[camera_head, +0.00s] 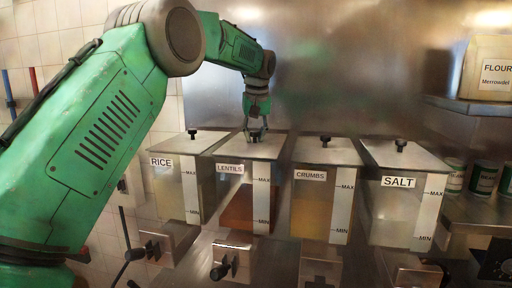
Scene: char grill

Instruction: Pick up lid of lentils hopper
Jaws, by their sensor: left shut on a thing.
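The lentils hopper (238,205) is a clear box with a "LENTILS" label and reddish-brown contents low inside, second from the left in the row. Its flat metal lid (274,149) lies on top of it. My left gripper (256,136) comes down from above and is shut on the lid's knob, which the fingers largely hide. The lid appears to rest on the hopper, with no gap that I can make out. My right gripper is not in view.
The rice hopper (168,190) stands close on the left. The crumbs hopper (313,208) and the salt hopper (397,209) stand on the right, each with a knobbed lid. A flour bag (487,70) sits on a shelf at right. A metal wall is behind.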

